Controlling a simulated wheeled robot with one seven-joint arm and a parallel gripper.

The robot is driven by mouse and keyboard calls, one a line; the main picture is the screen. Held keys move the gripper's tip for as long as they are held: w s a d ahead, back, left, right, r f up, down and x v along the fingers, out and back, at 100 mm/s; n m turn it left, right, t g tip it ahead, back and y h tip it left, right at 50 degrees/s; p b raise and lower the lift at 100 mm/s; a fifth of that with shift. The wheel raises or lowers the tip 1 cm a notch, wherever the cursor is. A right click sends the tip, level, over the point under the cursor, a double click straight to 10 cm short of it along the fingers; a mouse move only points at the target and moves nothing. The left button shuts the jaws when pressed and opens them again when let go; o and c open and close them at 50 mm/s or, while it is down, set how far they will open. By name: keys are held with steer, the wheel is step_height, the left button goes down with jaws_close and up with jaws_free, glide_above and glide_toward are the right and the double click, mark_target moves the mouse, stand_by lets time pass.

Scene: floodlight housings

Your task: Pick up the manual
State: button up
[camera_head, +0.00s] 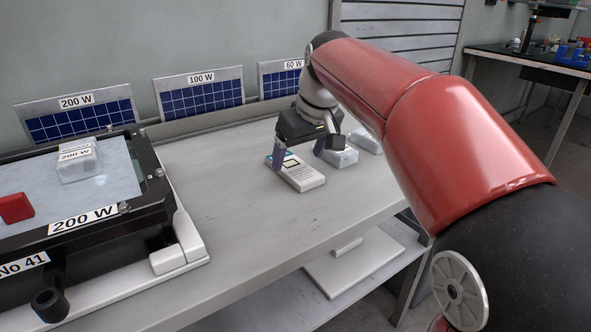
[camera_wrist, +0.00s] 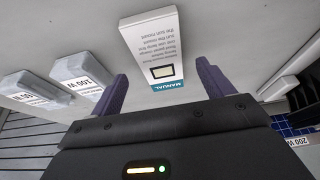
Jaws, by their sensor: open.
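The manual (camera_head: 305,178) is a small white block with a teal band, lying on the grey bench. In the wrist view the manual (camera_wrist: 152,48) shows its printed "MANUAL" label, and its teal end reaches between my fingertips. My gripper (camera_head: 298,155) is open above the manual, its purple fingers pointing down. In the wrist view my gripper (camera_wrist: 162,80) has one finger on each side of the manual's near end, with gaps visible. In the head view, the gripper hides part of the manual.
White labelled blocks (camera_head: 340,158) stand just behind and right of the manual; one reads 100 W (camera_wrist: 82,75). A black floodlight housing (camera_head: 150,170) marked 200 W, with a red block (camera_head: 15,208) on it, stands left. Solar panels (camera_head: 200,94) line the back.

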mark_target(293, 170)
steer(key=shift+x, duration=1.45)
steer(key=shift+a+r, duration=0.1)
steer(key=c, duration=1.1)
